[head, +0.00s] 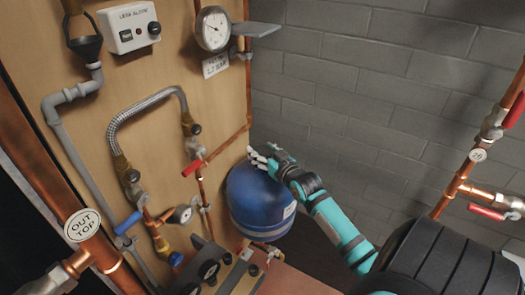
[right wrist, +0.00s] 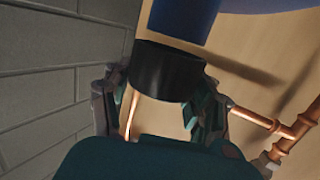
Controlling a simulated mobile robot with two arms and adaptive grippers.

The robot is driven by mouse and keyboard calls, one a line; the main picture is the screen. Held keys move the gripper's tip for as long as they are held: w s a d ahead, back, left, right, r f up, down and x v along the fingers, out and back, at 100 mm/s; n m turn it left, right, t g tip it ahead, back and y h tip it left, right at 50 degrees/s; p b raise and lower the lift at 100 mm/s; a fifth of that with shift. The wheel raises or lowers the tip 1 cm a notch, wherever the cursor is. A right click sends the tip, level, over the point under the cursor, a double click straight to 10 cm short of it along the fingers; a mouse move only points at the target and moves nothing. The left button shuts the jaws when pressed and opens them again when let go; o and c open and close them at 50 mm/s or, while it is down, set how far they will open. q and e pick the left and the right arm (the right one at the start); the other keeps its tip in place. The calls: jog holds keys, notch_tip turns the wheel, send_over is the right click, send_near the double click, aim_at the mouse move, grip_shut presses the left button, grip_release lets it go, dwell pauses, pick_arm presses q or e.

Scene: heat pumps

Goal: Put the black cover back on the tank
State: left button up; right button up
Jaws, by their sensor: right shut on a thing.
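The blue tank (head: 258,208) stands beside the wooden panel in the head view. My right gripper (head: 262,158) is at the tank's top, its teal arm coming in from the lower right. In the right wrist view, the black cover (right wrist: 165,72) is a short cylinder between the two fingers of my right gripper (right wrist: 160,95), which is shut on it. A blue part (right wrist: 184,20) shows right behind the cover; I cannot tell whether they touch. The cover is not clearly visible in the head view, where the gripper hides the tank's top. My left gripper is not in view.
The wooden panel (head: 165,75) carries a gauge (head: 213,29), a leak alarm box (head: 129,27), a braided hose (head: 140,108) and red-handled valves. Copper pipes (head: 459,180) stand at the right. A grey block wall (head: 345,90) is behind the tank.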

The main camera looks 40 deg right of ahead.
jog(key=shift+f+b, duration=0.65)
jog(key=shift+f, duration=1.35)
dwell(1.8)
jog(key=o, duration=1)
jog(key=shift+s, duration=0.1)
jog(key=shift+p+v, duration=1.65)
jog(key=shift+v, duration=0.6)
jog(key=shift+p+v, duration=1.15)
jog(key=shift+v, duration=0.85)
